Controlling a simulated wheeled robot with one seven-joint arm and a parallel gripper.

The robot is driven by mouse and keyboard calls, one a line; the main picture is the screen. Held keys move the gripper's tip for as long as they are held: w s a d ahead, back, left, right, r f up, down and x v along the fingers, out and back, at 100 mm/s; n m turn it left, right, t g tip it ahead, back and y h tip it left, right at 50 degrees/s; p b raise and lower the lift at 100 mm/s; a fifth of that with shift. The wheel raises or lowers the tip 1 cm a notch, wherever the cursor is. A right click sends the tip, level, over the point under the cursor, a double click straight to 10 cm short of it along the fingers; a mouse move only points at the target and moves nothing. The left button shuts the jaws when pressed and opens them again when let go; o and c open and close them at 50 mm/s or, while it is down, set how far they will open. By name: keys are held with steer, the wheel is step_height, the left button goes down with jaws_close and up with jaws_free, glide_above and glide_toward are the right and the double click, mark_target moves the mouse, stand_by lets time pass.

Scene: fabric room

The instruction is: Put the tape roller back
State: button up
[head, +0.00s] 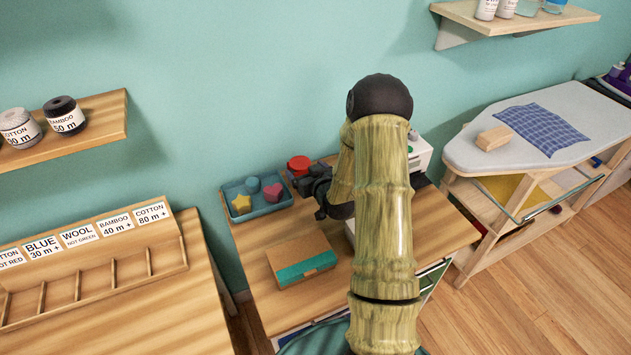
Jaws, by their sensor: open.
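I cannot make out a tape roller for certain. A red round object (299,164) shows at the back of the wooden table, just behind my gripper; its lower part is hidden and I cannot tell what it is. My dark gripper (308,187) is over the back of the table, right of the blue tray (240,213). It is open; its fingers are small and dark in this view, and I see nothing between them. My arm hides much of the table's middle and right.
The tray holds a yellow star (241,204), a pink heart (273,192) and teal pieces. A wooden box with a teal front (301,262) lies nearer. A white machine (418,153) is partly hidden behind my arm. A labelled rack (95,265) stands left; an ironing board (480,155) stands right.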

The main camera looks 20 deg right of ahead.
steer(key=v, duration=0.7)
steer(key=shift+b, duration=0.45)
steer(key=shift+a+r, duration=0.1)
steer(key=shift+a, duration=0.05)
steer(key=s+a+r+g, duration=0.3)
steer(key=s+a+g, duration=0.3)
steer(key=s, duration=0.4)
steer(key=s+a+r+g, duration=0.3)
steer(key=s+a+g, duration=0.3)
steer(key=s, duration=0.4)
steer(key=shift+s+a+r, duration=0.2)
steer(key=shift+s+a, duration=0.05)
steer(key=shift+a, duration=0.35)
